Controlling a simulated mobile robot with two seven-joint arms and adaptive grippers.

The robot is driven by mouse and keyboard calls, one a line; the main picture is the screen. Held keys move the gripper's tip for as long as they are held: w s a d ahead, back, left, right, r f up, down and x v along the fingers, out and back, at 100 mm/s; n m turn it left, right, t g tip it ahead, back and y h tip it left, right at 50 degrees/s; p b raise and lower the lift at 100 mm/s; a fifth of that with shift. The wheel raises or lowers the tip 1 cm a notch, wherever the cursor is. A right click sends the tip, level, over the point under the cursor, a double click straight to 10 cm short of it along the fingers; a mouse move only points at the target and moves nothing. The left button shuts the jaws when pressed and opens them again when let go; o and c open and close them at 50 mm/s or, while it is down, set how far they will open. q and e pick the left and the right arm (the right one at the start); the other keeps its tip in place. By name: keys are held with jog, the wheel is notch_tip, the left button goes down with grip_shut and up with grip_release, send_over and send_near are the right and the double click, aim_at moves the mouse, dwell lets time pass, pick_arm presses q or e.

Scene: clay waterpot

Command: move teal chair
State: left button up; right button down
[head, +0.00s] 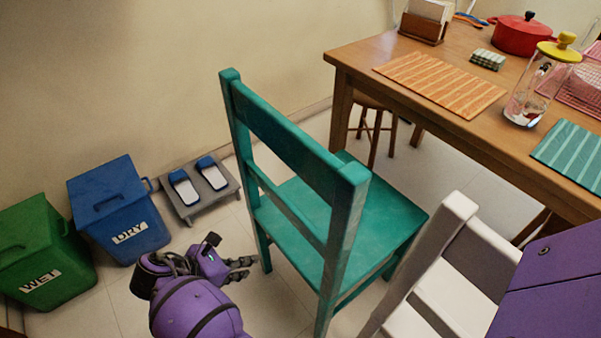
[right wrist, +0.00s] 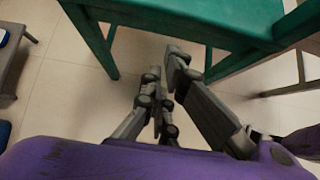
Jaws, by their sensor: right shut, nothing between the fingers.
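The teal chair (head: 345,215) stands upright in the middle of the head view, its back toward me and its seat on the side toward the table. My right gripper (head: 250,267) is low, just left of the chair's left back leg, with a gap between them. In the right wrist view the gripper (right wrist: 165,75) is shut and empty, pointing in below the chair's teal frame (right wrist: 180,22). A teal leg (right wrist: 97,45) stands left of the fingers there. I see no contact with the chair. My left gripper is not in view.
A wooden table (head: 440,105) stands at the upper right, with a wooden stool (head: 374,128) by it. A white chair (head: 455,275) stands close to the teal chair's right. Blue (head: 120,215) and green (head: 45,255) bins and a slipper rack (head: 205,200) line the wall.

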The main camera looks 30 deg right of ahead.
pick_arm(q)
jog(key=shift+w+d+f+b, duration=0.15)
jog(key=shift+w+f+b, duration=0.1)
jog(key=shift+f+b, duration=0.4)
pick_arm(e)
jog(key=shift+w+d+f, duration=0.15)
jog(key=shift+w+d, duration=0.1)
jog(key=shift+d, duration=0.6)
jog(key=shift+w+d+f, duration=0.15)
jog(key=shift+w+d, duration=0.1)
jog(key=shift+d, duration=0.6)
jog(key=shift+w+d+f, duration=0.15)
jog(key=shift+w+d, duration=0.1)
jog(key=shift+d, duration=0.6)
